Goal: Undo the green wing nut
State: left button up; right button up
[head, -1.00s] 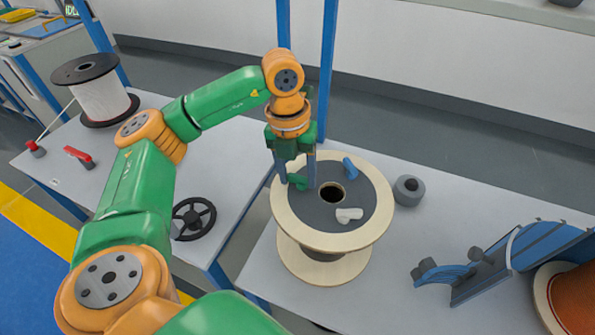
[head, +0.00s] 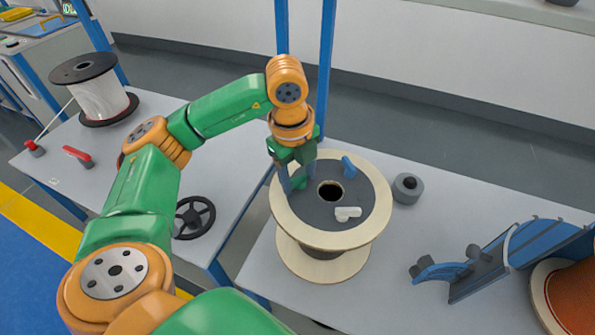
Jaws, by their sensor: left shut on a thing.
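The green wing nut (head: 301,182) sits on the dark top face of the wooden spool (head: 332,240), left of its centre hole. My left gripper (head: 297,182) points down over it and is shut on it; the fingers partly hide the nut. A blue wing nut (head: 348,166) and a white wing nut (head: 347,213) sit on the same face, right of the hole. My right gripper is out of view.
A grey round part (head: 408,188) stands right of the spool. A blue curved fixture (head: 480,268) lies further right, near an orange-brown reel (head: 570,298). A black handwheel (head: 194,217) and a white cable reel (head: 100,95) are at left. Blue posts (head: 327,70) rise behind the spool.

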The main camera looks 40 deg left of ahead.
aim_at(297, 191)
pick_arm(q)
jog(key=shift+d+n, duration=0.15)
jog(key=shift+n, duration=1.35)
jog(key=o, duration=1.4)
jog(key=shift+c, duration=0.2)
jog(key=r, duration=0.2)
jog(key=r+p, duration=0.1)
jog(key=r, duration=0.1)
jog(key=r+p, duration=0.1)
jog(key=r, duration=0.1)
jog(key=shift+s+r, duration=0.2)
jog(key=shift+s, duration=0.05)
jog(key=shift+s+r, duration=0.15)
jog(key=shift+r, duration=0.25)
